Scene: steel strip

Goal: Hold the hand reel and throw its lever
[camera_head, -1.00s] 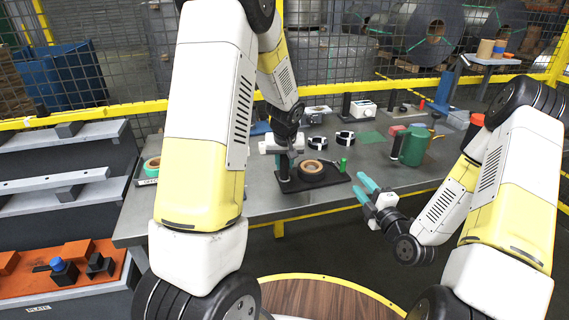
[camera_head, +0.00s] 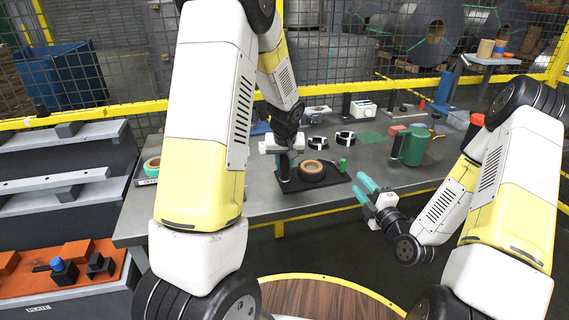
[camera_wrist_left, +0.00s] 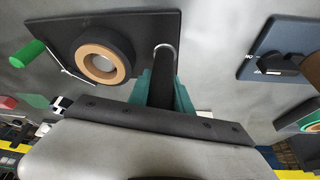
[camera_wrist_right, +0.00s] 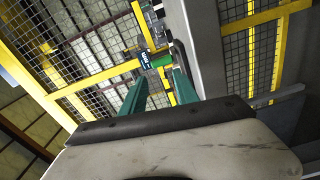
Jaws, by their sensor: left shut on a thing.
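The hand reel's black base plate (camera_head: 297,187) lies on the steel bench. It carries a dark roll with a tan core (camera_head: 312,168), which also shows in the left wrist view (camera_wrist_left: 103,64), and a thin lever with an upright green handle (camera_head: 343,164). The green handle is at the upper left in the left wrist view (camera_wrist_left: 27,53). My left gripper (camera_wrist_left: 163,80) is shut on the reel's black post (camera_head: 284,168), one teal finger on each side. My right gripper (camera_head: 364,188) is open and empty, in front of the bench edge, right of the reel.
Two black-and-white rings (camera_head: 320,143), a green canister (camera_head: 414,146) and a green mat (camera_head: 370,137) stand or lie farther back on the bench. A mesh fence with yellow rails is behind.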

